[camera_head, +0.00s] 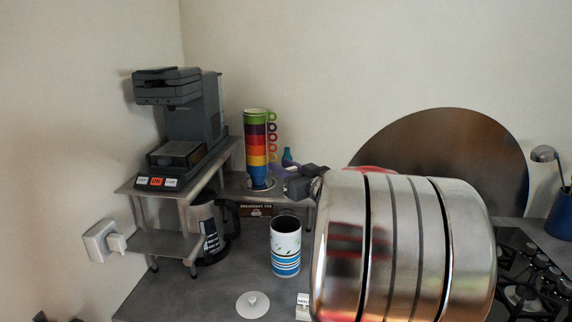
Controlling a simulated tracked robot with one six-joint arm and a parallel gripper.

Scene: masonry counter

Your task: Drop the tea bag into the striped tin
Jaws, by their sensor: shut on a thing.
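The striped tin (286,258) stands upright on the grey counter, white with blue bands and small leaf marks, its round top open and dark inside. My gripper (287,178) shows as dark grey and purplish parts behind and above the tin, at the left end of my large shiny arm. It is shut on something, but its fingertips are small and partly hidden. I cannot make out the tea bag clearly. A brown label reading "BREAKFAST TEA" (257,210) shows behind the tin, below the small shelf.
A white knobbed lid (253,304) and a small lettered white object (303,300) lie in front. A coffee machine (180,120) stands left on a metal stand (165,242), near a carafe (209,236). Stacked colourful mugs (257,148) stand behind. A hob (522,285) is at right.

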